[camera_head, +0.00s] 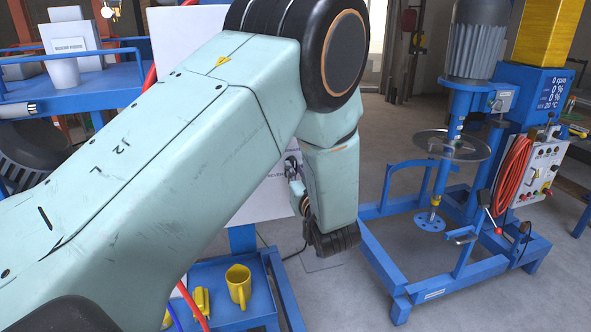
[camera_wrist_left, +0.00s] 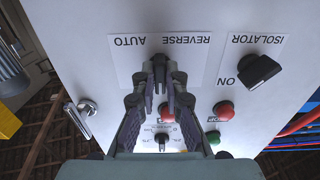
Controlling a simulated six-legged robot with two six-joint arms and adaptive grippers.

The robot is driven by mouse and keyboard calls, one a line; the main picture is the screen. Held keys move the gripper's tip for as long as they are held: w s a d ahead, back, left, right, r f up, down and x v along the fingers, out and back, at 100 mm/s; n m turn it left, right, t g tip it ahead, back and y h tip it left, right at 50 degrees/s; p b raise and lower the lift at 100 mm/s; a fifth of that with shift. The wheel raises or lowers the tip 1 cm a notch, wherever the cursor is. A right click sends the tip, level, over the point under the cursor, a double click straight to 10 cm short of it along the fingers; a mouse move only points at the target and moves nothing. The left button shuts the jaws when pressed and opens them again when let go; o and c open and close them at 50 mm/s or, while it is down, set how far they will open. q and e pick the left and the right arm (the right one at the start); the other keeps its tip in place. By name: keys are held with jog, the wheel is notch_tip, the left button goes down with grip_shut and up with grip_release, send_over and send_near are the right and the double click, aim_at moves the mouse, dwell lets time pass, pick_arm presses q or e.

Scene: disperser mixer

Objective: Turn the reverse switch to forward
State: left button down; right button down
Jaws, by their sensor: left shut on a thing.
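The left wrist view shows a pale control panel (camera_wrist_left: 100,40) with its lettering upside down. The reverse switch (camera_wrist_left: 160,62) is a black knob beside the AUTO and REVERSE lettering, partly covered by fingers. My left gripper (camera_wrist_left: 160,78) is shut on this knob, one finger on each side. The knob's grip looks roughly upright in the picture; its exact setting is hard to tell. My right gripper is in neither view.
The isolator knob (camera_wrist_left: 259,70), a red button (camera_wrist_left: 223,108) and a green button (camera_wrist_left: 213,137) sit close by on the panel. A blue mixer stand (camera_head: 400,300) is at right. A yellow mug (camera_head: 238,284) stands on a low blue shelf (camera_head: 232,312).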

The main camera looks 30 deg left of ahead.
pick_arm(q)
jog(key=c, duration=1.4)
grip_release()
